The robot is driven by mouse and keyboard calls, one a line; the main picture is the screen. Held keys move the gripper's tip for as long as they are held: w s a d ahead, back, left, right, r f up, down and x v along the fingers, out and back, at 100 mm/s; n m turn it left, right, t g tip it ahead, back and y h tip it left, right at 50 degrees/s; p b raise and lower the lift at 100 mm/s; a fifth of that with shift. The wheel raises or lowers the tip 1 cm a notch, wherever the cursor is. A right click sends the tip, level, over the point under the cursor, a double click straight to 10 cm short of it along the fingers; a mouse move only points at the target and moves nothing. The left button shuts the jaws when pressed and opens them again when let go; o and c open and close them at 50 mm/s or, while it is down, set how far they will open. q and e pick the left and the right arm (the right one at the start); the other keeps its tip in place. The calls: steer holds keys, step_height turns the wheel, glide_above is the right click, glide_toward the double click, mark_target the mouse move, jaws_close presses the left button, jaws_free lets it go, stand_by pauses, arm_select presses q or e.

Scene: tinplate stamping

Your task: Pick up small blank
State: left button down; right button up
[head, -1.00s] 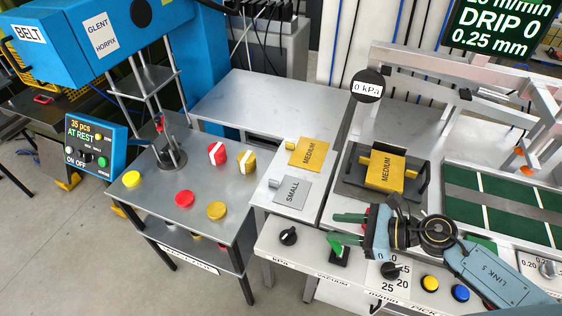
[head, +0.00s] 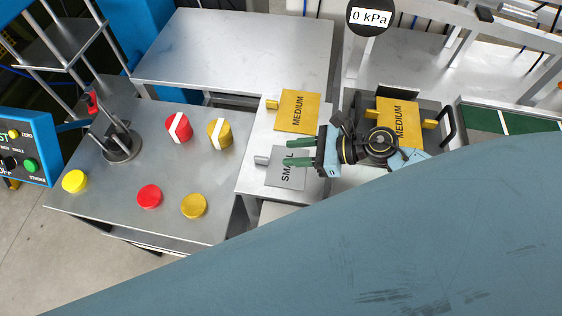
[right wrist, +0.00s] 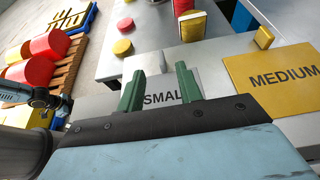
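The small blank (head: 288,180) is a flat grey plate marked SMALL, with a short grey tab (head: 262,160) at its left edge. It lies on a light metal table beside the yellow medium plate. My right gripper (head: 290,153) is open, its green fingers apart above the small blank in the head view. In the right wrist view the gripper (right wrist: 160,88) spans part of the SMALL lettering, with the tab (right wrist: 163,62) beyond the fingertips. Nothing shows between the fingers. I cannot tell whether they touch the plate. My left gripper is not in view.
A yellow medium plate (head: 298,112) lies just behind the small blank. Another yellow medium plate (head: 397,118) sits in a dark holder to the right. Red and yellow knobs (head: 150,196) stand on the table at left. My own arm link covers the foreground.

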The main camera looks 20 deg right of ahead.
mark_target(262, 158)
steer(key=x, duration=0.5)
steer(key=shift+f+p+x, duration=0.15)
steer(key=shift+f+x, duration=0.1)
steer(key=shift+x, duration=1.05)
steer(key=shift+f+p+x, duration=0.15)
steer(key=shift+f+x, duration=0.1)
steer(key=shift+x, duration=1)
steer(key=shift+s+d, duration=0.15)
steer(key=shift+c, duration=0.3)
jaws_close()
